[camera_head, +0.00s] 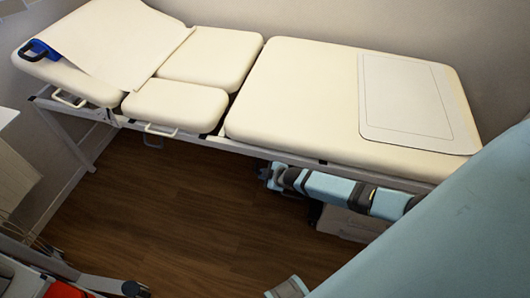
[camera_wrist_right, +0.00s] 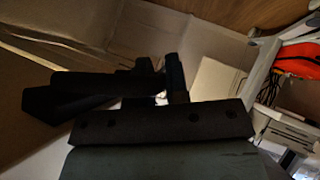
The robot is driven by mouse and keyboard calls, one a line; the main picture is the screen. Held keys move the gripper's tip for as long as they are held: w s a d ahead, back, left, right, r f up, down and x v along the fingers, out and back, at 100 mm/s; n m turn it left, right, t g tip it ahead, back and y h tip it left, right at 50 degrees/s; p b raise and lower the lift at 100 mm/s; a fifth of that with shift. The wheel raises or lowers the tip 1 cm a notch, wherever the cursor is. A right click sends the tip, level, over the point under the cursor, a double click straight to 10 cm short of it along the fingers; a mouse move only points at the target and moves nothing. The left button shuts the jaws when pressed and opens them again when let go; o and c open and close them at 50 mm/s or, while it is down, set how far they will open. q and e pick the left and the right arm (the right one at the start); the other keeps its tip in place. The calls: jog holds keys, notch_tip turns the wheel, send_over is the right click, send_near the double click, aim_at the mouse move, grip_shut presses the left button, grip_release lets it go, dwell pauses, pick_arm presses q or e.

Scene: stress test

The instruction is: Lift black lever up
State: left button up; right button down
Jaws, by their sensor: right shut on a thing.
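A padded cream examination bed (camera_head: 300,85) stands along the wall. My right arm reaches under its front edge, and my right gripper (camera_head: 268,174) is mostly hidden below the frame there. In the right wrist view my right gripper (camera_wrist_right: 160,75) is shut on a long black piece, which looks like the black lever (camera_wrist_right: 85,88), pointing to the left. That view is dark, so the exact contact between fingers and lever is hard to see. The lever does not show clearly in the head view. My left gripper is not in view.
The bed's metal frame rail (camera_head: 285,155) runs just above my right arm. A light drawer unit (camera_head: 345,222) stands under the bed. A blue and black item (camera_head: 38,50) lies at the bed's left end. The wooden floor (camera_head: 190,220) in front is clear.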

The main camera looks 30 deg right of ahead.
jog(key=c, duration=1.1)
grip_release()
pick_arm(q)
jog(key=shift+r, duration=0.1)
pick_arm(e)
jog(key=shift+s+r, duration=0.1)
jog(key=shift+r, duration=0.05)
pick_arm(q)
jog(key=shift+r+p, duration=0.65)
jog(key=shift+p, duration=1.1)
pick_arm(e)
jog(key=shift+v, duration=6.75)
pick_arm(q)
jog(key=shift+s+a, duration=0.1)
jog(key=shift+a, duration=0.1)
pick_arm(e)
jog(key=shift+s, duration=0.1)
